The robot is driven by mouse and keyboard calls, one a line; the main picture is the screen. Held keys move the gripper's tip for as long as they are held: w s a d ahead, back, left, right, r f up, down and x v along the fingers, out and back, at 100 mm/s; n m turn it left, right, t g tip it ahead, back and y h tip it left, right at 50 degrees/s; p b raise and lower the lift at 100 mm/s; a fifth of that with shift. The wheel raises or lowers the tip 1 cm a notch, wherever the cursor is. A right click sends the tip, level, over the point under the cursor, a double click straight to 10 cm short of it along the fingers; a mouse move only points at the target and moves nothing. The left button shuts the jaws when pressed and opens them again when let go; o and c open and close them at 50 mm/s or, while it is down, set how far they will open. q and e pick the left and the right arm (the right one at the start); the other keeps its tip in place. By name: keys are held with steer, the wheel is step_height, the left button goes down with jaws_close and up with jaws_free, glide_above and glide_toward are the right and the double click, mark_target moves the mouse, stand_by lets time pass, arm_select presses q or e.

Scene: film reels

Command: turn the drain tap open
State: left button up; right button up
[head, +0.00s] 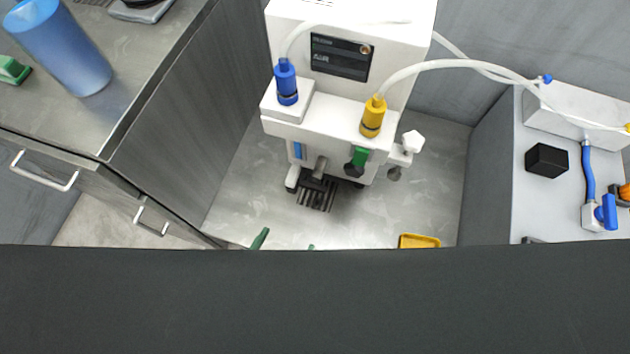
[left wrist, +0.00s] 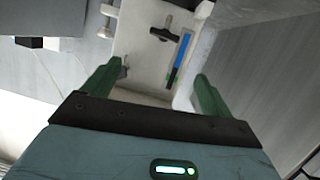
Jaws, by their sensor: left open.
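The drain tap (head: 320,168) appears to be the small grey lever low on the front of the white machine (head: 335,130), above a dark slatted grate. In the left wrist view a dark T-shaped handle on a pale stem (left wrist: 164,33), likely the same tap, stands beside a blue strip. My left gripper (head: 286,243) shows only its green fingertips in the head view, below and in front of the machine. In the left wrist view the left gripper (left wrist: 157,88) is open and empty, its fingers apart from the T-handle. My right gripper is out of view.
Dark grate (head: 317,194) lies under the tap. A blue connector (head: 286,82) and yellow connector (head: 373,116) with hoses stand on the machine. A steel counter (head: 130,40) with a blue cup (head: 62,48) is at left. A yellow tray (head: 419,241) lies at front right. A dark bar hides the bottom.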

mark_target(312, 189)
arm_select(q)
steer(key=w+d+f+t+b, duration=0.1)
steer(key=w+f+b, duration=0.1)
steer(key=w+b, duration=0.1)
steer(key=w+d+f+t+b, duration=0.1)
steer(key=w+f+b, duration=0.1)
steer(key=w+b, duration=0.1)
steer(key=w+d+f+t+b, duration=0.1)
steer(key=w+d+b, duration=0.1)
steer(key=w+b, duration=0.2)
steer(key=shift+w+d+f+t, duration=0.1)
steer(key=shift+f+t, duration=0.2)
steer(key=shift+f, duration=0.1)
steer(key=shift+w+r, duration=0.1)
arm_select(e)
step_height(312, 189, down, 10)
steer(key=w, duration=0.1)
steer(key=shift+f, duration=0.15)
arm_select(q)
steer(key=shift+w, duration=0.1)
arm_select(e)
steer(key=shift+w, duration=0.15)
